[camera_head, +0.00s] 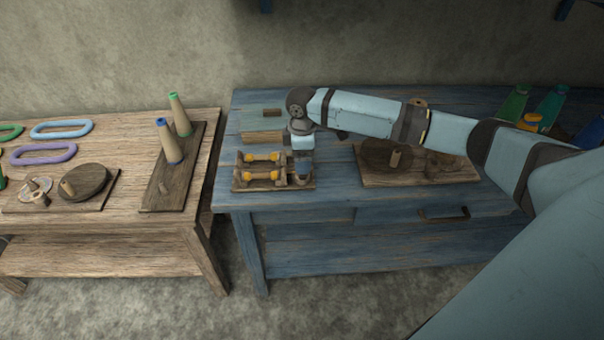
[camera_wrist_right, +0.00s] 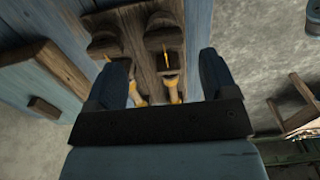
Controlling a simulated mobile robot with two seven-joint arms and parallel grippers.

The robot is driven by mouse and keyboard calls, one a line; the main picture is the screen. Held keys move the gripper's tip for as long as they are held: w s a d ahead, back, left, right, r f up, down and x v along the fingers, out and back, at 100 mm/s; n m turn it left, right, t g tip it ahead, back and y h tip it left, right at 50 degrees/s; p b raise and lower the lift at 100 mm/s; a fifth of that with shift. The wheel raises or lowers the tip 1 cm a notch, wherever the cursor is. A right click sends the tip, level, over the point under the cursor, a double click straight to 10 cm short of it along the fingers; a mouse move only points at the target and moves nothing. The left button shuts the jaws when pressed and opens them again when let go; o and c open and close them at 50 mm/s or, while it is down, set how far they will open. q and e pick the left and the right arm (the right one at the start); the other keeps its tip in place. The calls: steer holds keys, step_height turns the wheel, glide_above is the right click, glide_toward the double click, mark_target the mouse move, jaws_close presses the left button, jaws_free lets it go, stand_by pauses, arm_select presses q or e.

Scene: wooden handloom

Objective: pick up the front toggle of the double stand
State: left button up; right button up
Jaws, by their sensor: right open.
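The double stand (camera_head: 240,187) is a dark wooden base with raised posts, near the front left corner of the blue table. It bears two toggles with orange-yellow parts: the front toggle (camera_head: 262,174) and the rear toggle (camera_head: 262,156). My right gripper (camera_head: 301,178) points down at the stand's right end. In the right wrist view my open gripper (camera_wrist_right: 163,72) has its fingers apart over the stand (camera_wrist_right: 133,28). The front toggle (camera_wrist_right: 173,90) and rear toggle (camera_wrist_right: 139,92) both show between the fingers, partly hidden by the gripper's body. Contact cannot be told. My left gripper is out of view.
Behind the stand is a wooden block (camera_head: 262,137). Right of it, a board (camera_head: 405,178) bears a dark round disc with a peg. Coloured cones (camera_head: 513,105) stand at the back right. A natural wood table (camera_head: 120,200) stands left, across a gap.

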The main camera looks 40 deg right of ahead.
steer(key=shift+s+d+f, duration=0.1)
steer(key=shift+s+f, duration=0.05)
steer(key=shift+f, duration=1.2)
steer(key=shift+s+d+f, duration=0.1)
steer(key=shift+s+f, duration=0.05)
steer(key=shift+f, duration=1.15)
steer(key=shift+a, duration=0.1)
steer(key=c, duration=1)
